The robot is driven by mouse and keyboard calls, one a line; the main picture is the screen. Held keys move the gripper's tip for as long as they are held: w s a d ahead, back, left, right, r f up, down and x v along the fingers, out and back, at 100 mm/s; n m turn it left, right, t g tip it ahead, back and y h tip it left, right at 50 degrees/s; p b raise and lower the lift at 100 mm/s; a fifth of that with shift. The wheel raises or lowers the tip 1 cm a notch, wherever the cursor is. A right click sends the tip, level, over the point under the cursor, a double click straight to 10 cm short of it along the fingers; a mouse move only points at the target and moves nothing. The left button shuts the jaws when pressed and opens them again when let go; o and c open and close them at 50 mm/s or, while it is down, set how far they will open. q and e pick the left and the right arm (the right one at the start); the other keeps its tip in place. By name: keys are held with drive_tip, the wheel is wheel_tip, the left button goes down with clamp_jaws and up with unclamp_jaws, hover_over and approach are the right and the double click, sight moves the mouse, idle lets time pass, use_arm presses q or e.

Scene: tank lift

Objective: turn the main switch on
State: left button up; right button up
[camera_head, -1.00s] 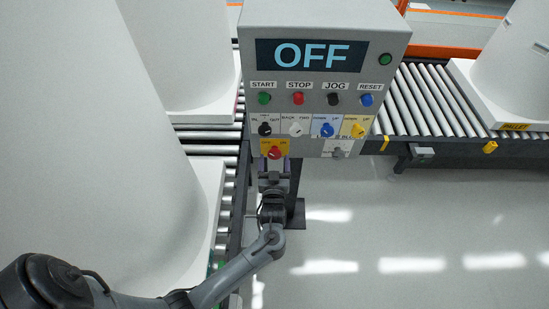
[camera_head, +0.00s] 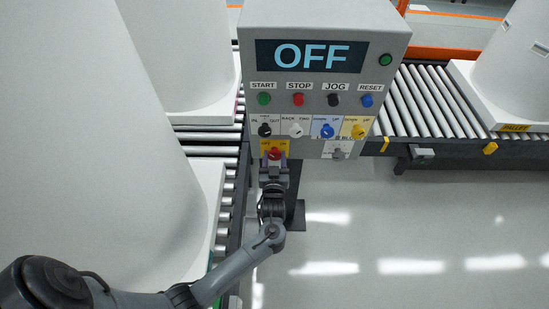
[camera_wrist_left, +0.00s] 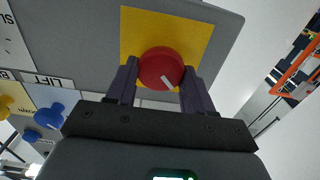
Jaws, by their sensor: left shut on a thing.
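The control box (camera_head: 390,75) stands ahead, and its display (camera_head: 311,56) reads OFF. The main switch, a red knob on a yellow plate, is at its lower left (camera_head: 275,153). In the left wrist view the red knob (camera_wrist_left: 161,68) has a white mark, pointing down and right. My left gripper (camera_head: 274,160) is at the knob from below, its fingers one on each side of it, and is shut on it. The fingers also show in the left wrist view (camera_wrist_left: 160,88). My right gripper is not in view.
The box carries START (camera_head: 264,99), STOP (camera_head: 298,99), JOG (camera_head: 333,99) and RESET (camera_head: 366,100) buttons, with several selector knobs below. Roller conveyors (camera_head: 425,98) run on both sides. A large white tank (camera_head: 90,130) fills the left. The floor at lower right is clear.

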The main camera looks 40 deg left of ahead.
use_arm(q)
drive_tip(key=shift+r+m+p, duration=0.15)
drive_tip(key=shift+m+p, duration=0.25)
drive_tip(key=shift+p, duration=0.2)
drive_tip(key=shift+m+p, duration=1)
drive_tip(key=shift+p, duration=0.1)
drive_tip(key=m+p, duration=0.1)
drive_tip(key=m, duration=0.1)
drive_tip(key=m+p, duration=0.2)
drive_tip(key=shift+w+d+m+p, duration=0.15)
drive_tip(key=shift+m+p, duration=0.15)
drive_tip(key=m+p, duration=0.2)
drive_tip(key=m, duration=0.3)
drive_tip(key=shift+p, duration=0.4)
drive_tip(key=m, duration=0.2)
drive_tip(key=m+p, duration=0.1)
drive_tip(key=m, duration=0.1)
drive_tip(key=shift+f, duration=0.3)
drive_tip(key=shift+m+p, duration=0.3)
drive_tip(key=shift+m, duration=0.4)
drive_tip(key=shift+f, duration=0.1)
